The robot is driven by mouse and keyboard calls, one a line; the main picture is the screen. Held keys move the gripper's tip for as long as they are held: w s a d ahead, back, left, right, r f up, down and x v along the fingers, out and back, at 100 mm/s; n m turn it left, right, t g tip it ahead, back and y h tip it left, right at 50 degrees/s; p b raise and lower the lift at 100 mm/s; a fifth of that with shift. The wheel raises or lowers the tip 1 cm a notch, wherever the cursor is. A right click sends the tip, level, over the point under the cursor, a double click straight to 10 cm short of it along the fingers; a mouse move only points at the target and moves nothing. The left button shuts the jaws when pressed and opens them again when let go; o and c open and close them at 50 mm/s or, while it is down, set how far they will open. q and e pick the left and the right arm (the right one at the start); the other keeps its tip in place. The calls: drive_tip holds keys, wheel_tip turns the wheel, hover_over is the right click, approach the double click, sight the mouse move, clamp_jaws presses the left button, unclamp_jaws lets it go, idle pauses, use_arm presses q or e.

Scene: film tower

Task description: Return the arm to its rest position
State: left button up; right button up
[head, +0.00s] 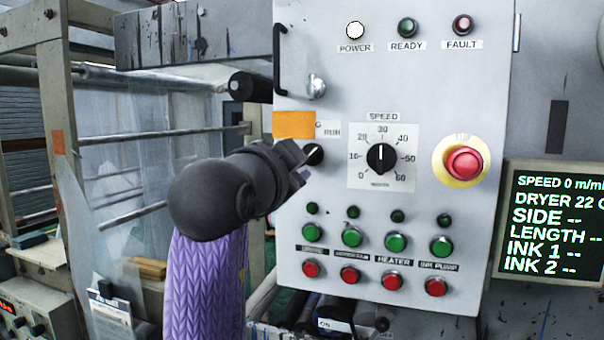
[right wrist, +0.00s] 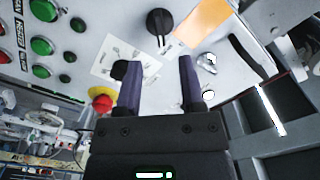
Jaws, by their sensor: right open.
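My right gripper (head: 300,158) is in front of the grey control panel (head: 345,90), at the black RUN knob (head: 313,155). Its arm, in a purple sleeve, rises from the lower left. In the right wrist view the two fingers (right wrist: 158,90) are parted with nothing between them. The RUN knob also shows there (right wrist: 160,22), beyond the fingertips and apart from them. In the head view the gripper partly hides this knob. My left gripper is in neither view.
The panel carries a speed dial (head: 381,158) pointing near 30, a red emergency button (head: 464,163), green and red buttons, and a lit white POWER lamp (head: 355,30). A black handle (head: 279,60) juts out at its left edge. A screen (head: 552,222) reads SPEED 0.

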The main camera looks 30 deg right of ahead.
drive_tip(key=shift+v, duration=1.45)
